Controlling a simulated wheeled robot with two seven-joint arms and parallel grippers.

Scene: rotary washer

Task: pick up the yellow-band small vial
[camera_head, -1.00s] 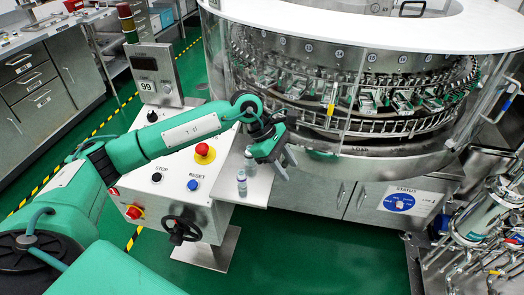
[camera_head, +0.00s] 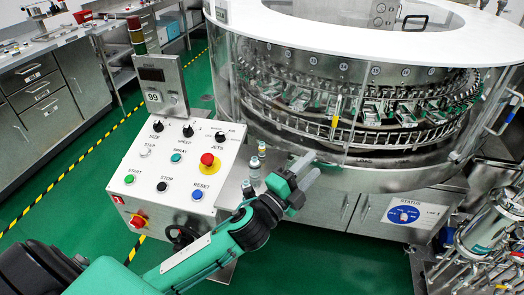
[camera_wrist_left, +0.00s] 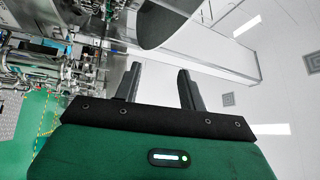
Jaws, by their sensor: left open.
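Several small vials stand on the steel shelf (camera_head: 233,180) beside the control panel: a rear vial (camera_head: 262,149), a middle vial (camera_head: 254,168) and a front vial (camera_head: 248,188). The rear one seems to carry a yellowish band, but the bands are too small to tell surely. My left gripper (camera_head: 308,167) is open and empty, just right of the vials and apart from them. Its fingers point away toward the washer. In the left wrist view the two fingers (camera_wrist_left: 160,75) are spread with nothing between them. No vial shows there. My right gripper is not in view.
The control panel (camera_head: 180,165) with knobs and a red stop button stands left of the shelf. The rotary washer (camera_head: 350,100) with its clear guard is close behind my gripper. Steel piping (camera_head: 490,240) is at the right. Green floor lies below.

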